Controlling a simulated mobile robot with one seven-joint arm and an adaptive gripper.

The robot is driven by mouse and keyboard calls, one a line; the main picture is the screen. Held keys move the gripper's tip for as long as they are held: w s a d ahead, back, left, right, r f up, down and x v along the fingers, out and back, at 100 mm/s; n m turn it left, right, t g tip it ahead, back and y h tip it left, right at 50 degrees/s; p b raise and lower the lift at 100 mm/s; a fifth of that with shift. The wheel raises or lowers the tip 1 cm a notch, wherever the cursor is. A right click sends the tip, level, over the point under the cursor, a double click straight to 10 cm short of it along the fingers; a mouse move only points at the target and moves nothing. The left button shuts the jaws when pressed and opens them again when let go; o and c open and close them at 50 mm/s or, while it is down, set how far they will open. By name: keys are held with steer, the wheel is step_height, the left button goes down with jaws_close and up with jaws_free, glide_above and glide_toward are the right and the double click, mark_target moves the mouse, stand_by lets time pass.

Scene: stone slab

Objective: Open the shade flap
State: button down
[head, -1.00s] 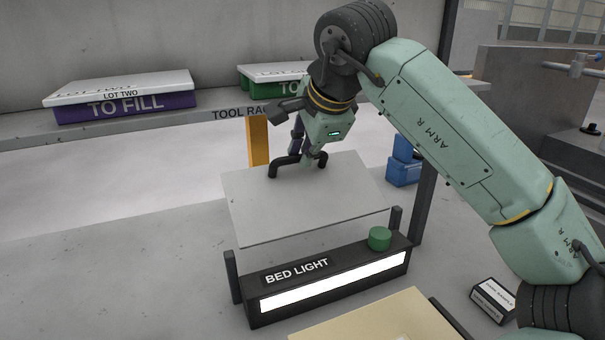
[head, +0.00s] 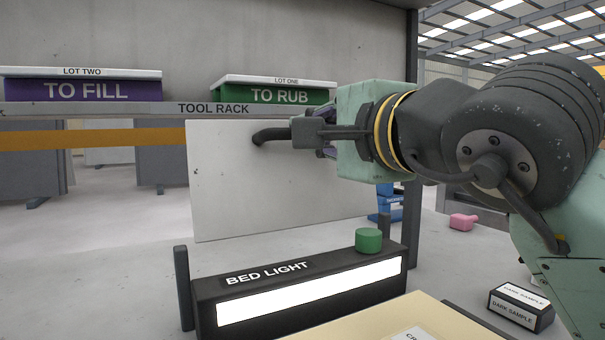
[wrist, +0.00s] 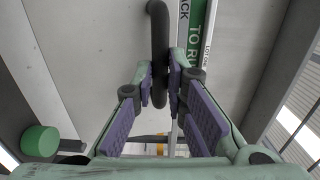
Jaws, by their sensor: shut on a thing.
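The shade flap (head: 255,200) is a pale grey panel standing steeply above the bed light (head: 300,292), a dark box with a lit white front strip. Its dark bar handle (head: 269,136) sticks out near the top of the panel. My gripper (head: 308,134) is shut on the handle, reaching in from the right. In the wrist view the handle (wrist: 158,40) runs between the purple-padded fingers of my gripper (wrist: 160,85). The far end of the handle is hidden by the gripper in the head view.
A green knob (head: 369,240) sits on the bed light. The tool rack (head: 200,109) behind holds a purple bin (head: 80,90) and a green bin (head: 275,95), both lidded. A dark sample box (head: 520,308) and a pink object (head: 463,222) lie to the right.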

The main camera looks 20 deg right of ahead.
steer(key=shift+s+f+t+b, duration=0.35)
steer(key=shift+s+t+b, duration=0.35)
steer(key=shift+b, duration=0.4)
steer(key=shift+s+f+t+b, duration=0.3)
steer(key=shift+s+t+b, duration=0.35)
steer(key=shift+b, duration=0.4)
steer(key=c, duration=1.6)
jaws_free()
steer(key=shift+s, duration=0.1)
steer(key=v, duration=1.2)
steer(key=shift+d, duration=0.1)
